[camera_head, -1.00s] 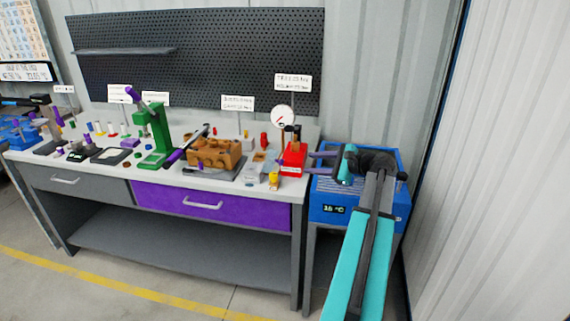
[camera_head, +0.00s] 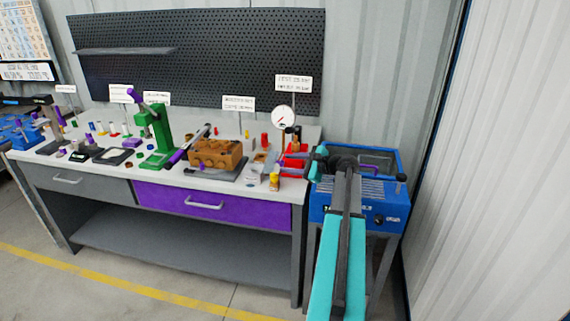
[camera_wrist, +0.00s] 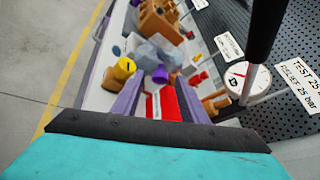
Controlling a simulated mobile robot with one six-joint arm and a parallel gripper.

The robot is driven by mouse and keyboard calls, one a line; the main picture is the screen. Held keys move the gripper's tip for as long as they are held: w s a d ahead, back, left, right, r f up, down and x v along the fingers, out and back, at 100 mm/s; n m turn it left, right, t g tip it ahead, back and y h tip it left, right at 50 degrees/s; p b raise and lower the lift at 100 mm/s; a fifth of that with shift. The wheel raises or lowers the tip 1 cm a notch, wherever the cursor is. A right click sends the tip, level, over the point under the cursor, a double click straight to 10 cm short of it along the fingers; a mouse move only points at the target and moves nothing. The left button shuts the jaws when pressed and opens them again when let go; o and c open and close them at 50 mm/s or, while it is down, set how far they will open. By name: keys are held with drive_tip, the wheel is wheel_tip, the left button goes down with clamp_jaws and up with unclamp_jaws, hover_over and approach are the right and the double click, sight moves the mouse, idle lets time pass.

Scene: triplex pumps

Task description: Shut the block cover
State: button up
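A brown block (camera_head: 215,153) with dark holes sits on a dark base plate on the workbench, right of the green press. It shows at the top of the wrist view (camera_wrist: 155,22). I cannot make out which part is its cover. A black bar with a purple grip (camera_head: 189,147) lies slanted beside the block's left end. My gripper (camera_head: 292,165) is to the right of the block, over the bench's right end by the red gauge stand. Its two purple fingers (camera_wrist: 158,98) are apart, with nothing held between them; a red part (camera_wrist: 164,104) shows beyond them.
A round gauge (camera_head: 283,117) stands on the red stand close to my fingers. A yellow piece (camera_head: 274,182) and pale grey blocks (camera_head: 256,168) lie between gripper and brown block. A blue unit (camera_head: 348,205) is under my arm. A pegboard (camera_head: 200,60) backs the bench.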

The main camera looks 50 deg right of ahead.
drive_tip(key=shift+x, duration=1)
drive_tip(key=shift+c, duration=0.5)
clamp_jaws()
